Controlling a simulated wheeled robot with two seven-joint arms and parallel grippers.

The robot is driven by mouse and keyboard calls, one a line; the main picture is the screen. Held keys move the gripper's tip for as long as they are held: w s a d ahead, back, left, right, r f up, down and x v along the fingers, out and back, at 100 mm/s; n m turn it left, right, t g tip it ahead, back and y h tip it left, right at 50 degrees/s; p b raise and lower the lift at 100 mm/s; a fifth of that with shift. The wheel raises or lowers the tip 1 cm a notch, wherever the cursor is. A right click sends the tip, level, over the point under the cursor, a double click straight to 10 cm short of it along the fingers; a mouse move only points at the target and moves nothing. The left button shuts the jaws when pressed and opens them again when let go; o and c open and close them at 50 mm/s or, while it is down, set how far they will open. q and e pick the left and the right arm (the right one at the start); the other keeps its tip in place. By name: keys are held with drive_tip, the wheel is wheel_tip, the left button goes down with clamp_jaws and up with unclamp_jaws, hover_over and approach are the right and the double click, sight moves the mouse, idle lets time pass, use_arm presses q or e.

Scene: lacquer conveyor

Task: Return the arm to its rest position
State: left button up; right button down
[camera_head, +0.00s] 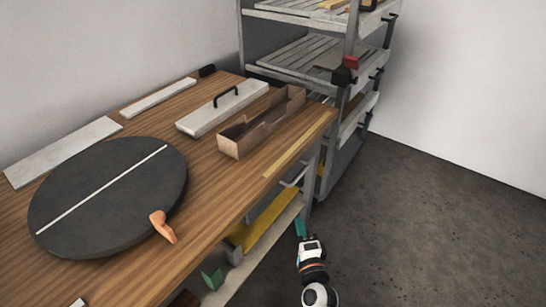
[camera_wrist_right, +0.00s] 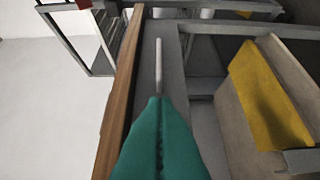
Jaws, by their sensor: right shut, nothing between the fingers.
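My right gripper (camera_head: 300,228) has teal fingers and hangs at the end of my white and black wrist, low beside the front edge of the wooden workbench (camera_head: 205,215). It is shut and empty, apart from the bench top. In the right wrist view, the closed teal fingers (camera_wrist_right: 160,105) point along the bench edge, with the wooden edge (camera_wrist_right: 122,90) close on the left. My left gripper does not show in either view.
A dark round disc (camera_head: 110,200) with a white stripe lies on the bench, an orange piece (camera_head: 161,226) at its rim. A brown open box (camera_head: 262,122) and a handled white block (camera_head: 222,106) stand behind. A metal shelf rack (camera_head: 350,100) is at the bench's far end; bare floor (camera_head: 430,220) lies right.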

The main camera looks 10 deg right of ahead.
drive_tip(key=s+a+f+n+g+y+p, duration=0.15)
drive_tip(key=s+f+n+g, duration=0.4)
drive_tip(key=f, duration=0.55)
drive_tip(key=s+a+f+n+g+y+p, duration=0.1)
drive_tip(key=s+f+n+g+y+p, duration=0.15)
drive_tip(key=s+f+n, duration=0.6)
use_arm(q)
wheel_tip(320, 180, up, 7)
drive_tip(key=p, duration=0.3)
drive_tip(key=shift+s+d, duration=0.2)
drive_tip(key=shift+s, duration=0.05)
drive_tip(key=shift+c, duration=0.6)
use_arm(e)
drive_tip(key=s+d+f+n+g, duration=0.2)
drive_tip(key=s+f+g, duration=0.1)
drive_tip(key=s, duration=0.6)
drive_tip(key=s+d+f+n+g+h, duration=0.1)
drive_tip(key=s+d+f+n+g, duration=0.1)
drive_tip(key=s+f, duration=0.4)
drive_tip(key=s+d+f+n+g+h, duration=0.1)
drive_tip(key=s+d+f+n+g, duration=0.2)
drive_tip(key=s, duration=1)
wheel_tip(320, 180, down, 2)
drive_tip(key=shift+s+f+n+g, duration=0.2)
drive_tip(key=shift+f+n+g, duration=0.1)
drive_tip(key=shift+g, duration=0.2)
